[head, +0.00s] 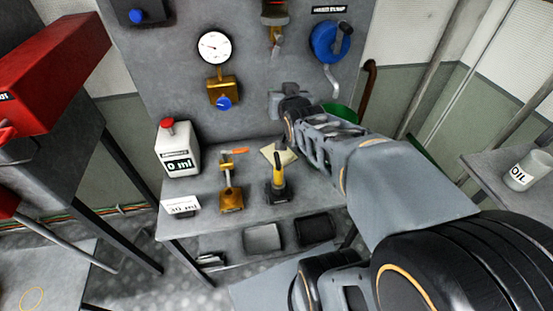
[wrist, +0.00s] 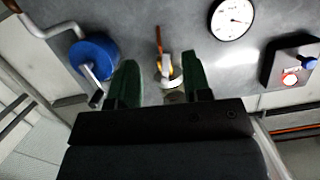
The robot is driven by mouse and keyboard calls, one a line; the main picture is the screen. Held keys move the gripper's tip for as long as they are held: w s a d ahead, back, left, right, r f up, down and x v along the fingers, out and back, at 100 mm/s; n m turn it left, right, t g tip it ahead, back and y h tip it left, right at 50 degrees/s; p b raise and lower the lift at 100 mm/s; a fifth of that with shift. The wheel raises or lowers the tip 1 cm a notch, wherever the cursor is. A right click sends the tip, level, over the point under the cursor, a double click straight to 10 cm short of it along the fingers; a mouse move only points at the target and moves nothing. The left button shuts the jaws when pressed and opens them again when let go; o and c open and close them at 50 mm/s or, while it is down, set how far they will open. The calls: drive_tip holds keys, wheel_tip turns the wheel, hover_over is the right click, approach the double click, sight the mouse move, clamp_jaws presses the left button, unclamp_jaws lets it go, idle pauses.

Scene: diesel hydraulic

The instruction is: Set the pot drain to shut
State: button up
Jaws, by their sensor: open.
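The pot with its drain (head: 275,14) hangs at the top middle of the grey panel in the head view, with a small tap below it. In the wrist view the panel appears upside down, and what looks like this drain, with a pale elbow and a thin copper-orange lever (wrist: 158,40), shows between and beyond my finger tips. My gripper (wrist: 161,72) is open, with its two green fingers apart and nothing held. The fingers hide part of the panel around the pot. I cannot tell the exact distance to the lever or the drain's setting.
A red box (head: 55,65) stands left.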

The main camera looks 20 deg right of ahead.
drive_tip(key=s+a+f+n+g+y+b, duration=0.2)
drive_tip(key=s+a+f+g, duration=0.3)
drive_tip(key=s+f+g, duration=0.2)
drive_tip(key=shift+s+a+f+g, duration=0.4)
drive_tip(key=shift+s+f, duration=0.9)
drive_tip(key=shift+f, duration=0.65)
